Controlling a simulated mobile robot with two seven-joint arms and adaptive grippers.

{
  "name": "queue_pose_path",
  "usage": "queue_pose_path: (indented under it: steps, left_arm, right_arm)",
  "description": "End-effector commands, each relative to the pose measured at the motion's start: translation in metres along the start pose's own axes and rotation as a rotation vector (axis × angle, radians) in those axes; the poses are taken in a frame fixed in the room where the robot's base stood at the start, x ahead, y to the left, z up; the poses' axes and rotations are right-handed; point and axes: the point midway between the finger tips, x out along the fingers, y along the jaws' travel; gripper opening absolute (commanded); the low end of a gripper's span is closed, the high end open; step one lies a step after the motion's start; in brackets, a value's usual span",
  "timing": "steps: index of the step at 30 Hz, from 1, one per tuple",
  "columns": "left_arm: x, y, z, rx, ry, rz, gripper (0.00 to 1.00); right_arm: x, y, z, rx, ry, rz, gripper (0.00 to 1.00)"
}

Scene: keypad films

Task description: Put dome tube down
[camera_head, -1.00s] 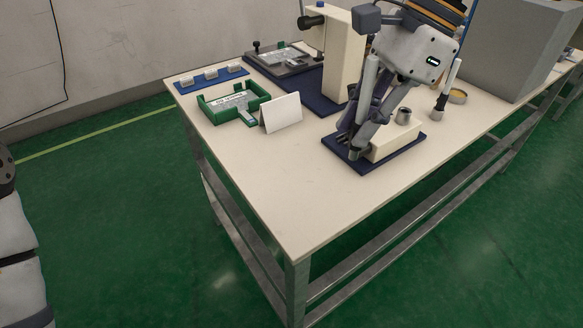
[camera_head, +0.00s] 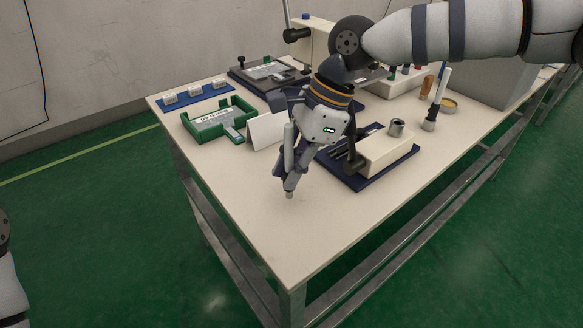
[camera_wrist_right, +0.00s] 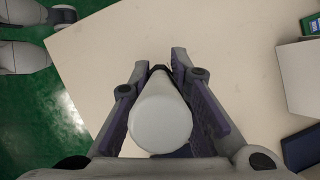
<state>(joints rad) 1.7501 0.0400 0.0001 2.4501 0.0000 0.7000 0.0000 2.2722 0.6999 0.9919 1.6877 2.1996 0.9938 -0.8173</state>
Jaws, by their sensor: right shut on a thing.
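My right gripper (camera_head: 289,180) is shut on the dome tube, a pale, slim tube (camera_head: 289,148) with a grey lower tip. It holds the tube nearly upright over the bare front part of the cream table (camera_head: 255,215). The tip is close to the tabletop; I cannot tell whether it touches. In the right wrist view, the tube's round white end (camera_wrist_right: 161,124) shows large between the two fingers (camera_wrist_right: 172,75). My left gripper is out of view.
Right of the gripper is a cream block (camera_head: 388,150) on a blue base, with a metal cup (camera_head: 397,127). Behind are a white folded card (camera_head: 266,130) and a green tray (camera_head: 189,124). A white-topped tool (camera_head: 437,95) stands right. The table's front is clear.

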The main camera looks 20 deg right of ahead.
Motion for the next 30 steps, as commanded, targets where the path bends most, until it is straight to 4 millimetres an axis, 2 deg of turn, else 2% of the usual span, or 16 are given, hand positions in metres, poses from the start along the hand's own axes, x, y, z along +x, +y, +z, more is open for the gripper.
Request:
queue_pose_path:
  steps: [9, 10, 12, 22, 26, 30]
  left_arm:
    - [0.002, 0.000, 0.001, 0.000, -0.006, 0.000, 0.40]
    - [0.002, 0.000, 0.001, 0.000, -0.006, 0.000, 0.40]
    - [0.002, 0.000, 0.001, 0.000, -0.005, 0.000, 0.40]
    - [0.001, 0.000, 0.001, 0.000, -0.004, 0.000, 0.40]
    - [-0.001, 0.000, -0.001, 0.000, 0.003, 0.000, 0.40]
    - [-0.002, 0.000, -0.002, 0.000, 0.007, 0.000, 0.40]
  right_arm:
    - [0.010, 0.001, -0.004, 0.002, 0.000, 0.003, 0.00]
    - [0.010, 0.000, -0.004, 0.002, 0.000, 0.003, 0.19]
    - [0.010, 0.000, -0.004, 0.001, 0.000, 0.002, 0.35]
    - [0.007, 0.000, -0.003, 0.001, 0.000, 0.000, 0.37]
    - [-0.016, -0.001, 0.001, 0.000, -0.002, -0.005, 0.37]
    - [-0.057, -0.001, 0.001, 0.002, -0.003, -0.006, 0.37]
